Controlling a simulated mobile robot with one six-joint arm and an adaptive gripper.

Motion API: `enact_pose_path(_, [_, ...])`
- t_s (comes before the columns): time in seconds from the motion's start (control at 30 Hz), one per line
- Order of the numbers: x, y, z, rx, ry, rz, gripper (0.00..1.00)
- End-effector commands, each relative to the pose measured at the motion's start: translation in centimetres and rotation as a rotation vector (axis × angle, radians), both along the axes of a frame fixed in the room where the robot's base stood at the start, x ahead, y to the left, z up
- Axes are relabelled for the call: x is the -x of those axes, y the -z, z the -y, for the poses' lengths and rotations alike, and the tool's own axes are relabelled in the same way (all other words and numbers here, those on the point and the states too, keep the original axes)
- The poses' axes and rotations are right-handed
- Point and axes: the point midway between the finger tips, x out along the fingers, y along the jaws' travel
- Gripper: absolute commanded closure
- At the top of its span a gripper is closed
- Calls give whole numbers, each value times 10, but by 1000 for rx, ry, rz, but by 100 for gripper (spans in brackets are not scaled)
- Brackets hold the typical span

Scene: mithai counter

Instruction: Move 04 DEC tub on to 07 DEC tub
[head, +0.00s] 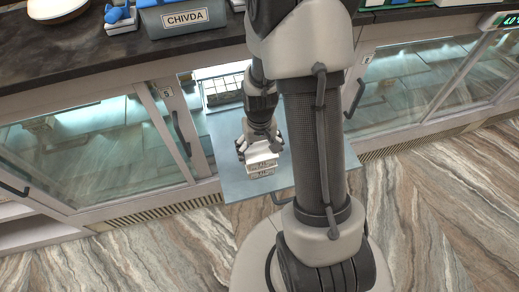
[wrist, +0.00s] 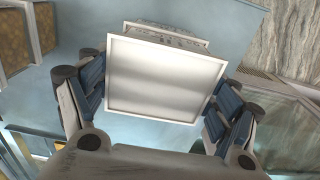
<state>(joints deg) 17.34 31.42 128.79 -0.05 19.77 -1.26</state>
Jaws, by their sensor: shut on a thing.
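My gripper (head: 261,149) points down and is shut on a white-lidded tub (head: 263,160). The tub's square lid fills the middle of the wrist view (wrist: 165,75), with a blue-padded finger on each side. A second pale tub (head: 262,172) shows directly beneath the held one, and part of its printed side (wrist: 165,34) shows past the lid's far edge. The two look stacked, slightly offset; I cannot tell whether they touch. The dates on the labels are too small to read.
The tubs are over a blue-grey panel (head: 228,182) in front of the open counter bay. A wire-like rack (head: 222,90) stands inside. Glass-fronted cases (head: 95,140) flank the bay. A CHIVDA bin (head: 185,18) stands on the dark countertop.

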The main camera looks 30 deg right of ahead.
Motion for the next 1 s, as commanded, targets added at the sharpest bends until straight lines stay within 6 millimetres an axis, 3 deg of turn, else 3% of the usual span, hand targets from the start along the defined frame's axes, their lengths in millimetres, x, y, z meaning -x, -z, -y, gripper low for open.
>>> enact_pose_path(0.03, [0, 2, 0, 0, 0, 0, 50])
enact_pose_path(0.07, [0, 1, 0, 0, 0, 0, 16])
enact_pose_path(0.3, [0, 1, 0, 0, 0, 0, 0])
enact_pose_path(0.77, [0, -5, 0, 0, 0, 0, 0])
enact_pose_path(0.87, [0, -16, 0, 0, 0, 0, 0])
enact_pose_path(1.0, [-1, -47, 0, 1, 0, 5, 0])
